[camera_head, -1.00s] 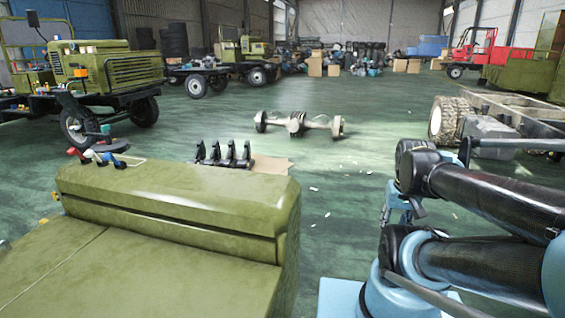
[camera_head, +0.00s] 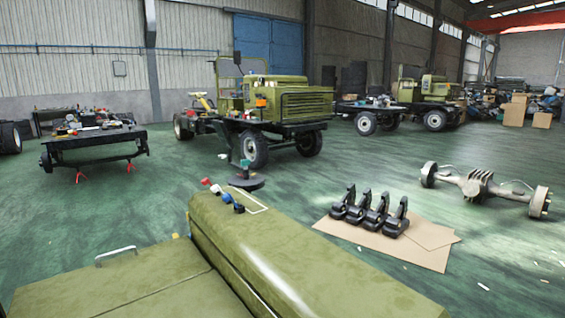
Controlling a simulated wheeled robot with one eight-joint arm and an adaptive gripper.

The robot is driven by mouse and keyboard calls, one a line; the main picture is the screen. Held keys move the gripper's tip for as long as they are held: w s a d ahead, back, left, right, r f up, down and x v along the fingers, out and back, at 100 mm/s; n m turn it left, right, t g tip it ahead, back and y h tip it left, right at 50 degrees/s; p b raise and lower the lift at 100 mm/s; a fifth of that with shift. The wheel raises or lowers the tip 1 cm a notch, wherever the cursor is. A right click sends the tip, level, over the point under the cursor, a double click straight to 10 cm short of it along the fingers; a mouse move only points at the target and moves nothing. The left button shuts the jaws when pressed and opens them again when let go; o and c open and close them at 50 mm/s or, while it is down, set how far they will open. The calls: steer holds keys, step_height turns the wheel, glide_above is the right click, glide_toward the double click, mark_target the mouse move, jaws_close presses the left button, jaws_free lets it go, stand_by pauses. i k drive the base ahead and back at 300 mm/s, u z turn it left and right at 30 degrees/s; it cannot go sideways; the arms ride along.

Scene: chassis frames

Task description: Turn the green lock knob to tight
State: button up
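I cannot make out a green lock knob for certain. A small green piece (camera_head: 244,163) stands above a black disc (camera_head: 246,182) just beyond the olive machine body; it is too small to tell whether it is the knob. On the near olive body (camera_head: 290,255) sits a row of small levers: a red one (camera_head: 206,181), a white one (camera_head: 216,189) and blue ones (camera_head: 238,208). My gripper and arm are out of the picture.
The olive body fills the lower foreground. Black brackets (camera_head: 371,212) stand on cardboard (camera_head: 430,255), with an axle (camera_head: 487,188) to their right. An olive truck (camera_head: 290,106) and a dark frame on red stands (camera_head: 97,147) are farther back. Green floor between them is open.

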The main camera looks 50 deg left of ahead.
mark_target(245, 162)
steer(key=i, duration=2.05)
steer(key=u, duration=2.8)
steer(key=i, duration=1.65)
steer(key=z, duration=0.05)
